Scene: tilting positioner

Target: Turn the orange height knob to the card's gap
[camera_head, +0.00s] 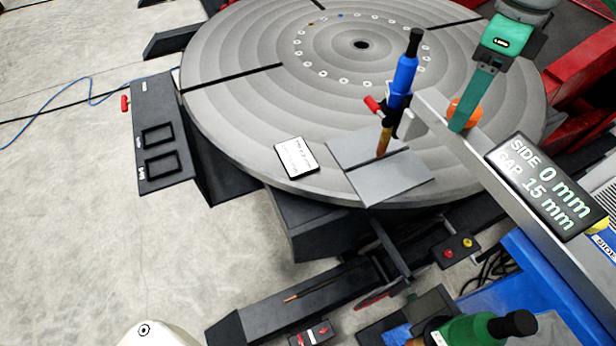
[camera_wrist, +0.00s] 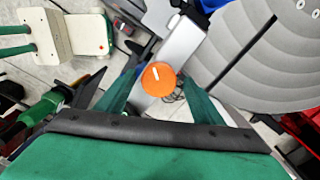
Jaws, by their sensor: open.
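The orange height knob (camera_head: 465,113) sits on the grey beam near the torch, partly hidden behind my green gripper (camera_head: 468,110) in the head view. In the wrist view the knob (camera_wrist: 159,78) shows as a round orange disc with a white pointer mark, between my two open green fingers (camera_wrist: 160,88). I cannot tell whether the fingers touch it. A display (camera_head: 547,186) on the beam reads SIDE 0 mm and GAP 15 mm. A white card (camera_head: 296,157) lies on the round table; its writing is too small to read. The blue torch (camera_head: 404,76) points down at grey plates.
The large round grey table (camera_head: 230,100) fills the back. Two grey plates (camera_head: 400,182) lie on it under the torch tip. A yellow knob (camera_head: 598,226) sits by the beam's right end. A black panel (camera_head: 158,180) stands at the table's left; the left floor is mostly clear.

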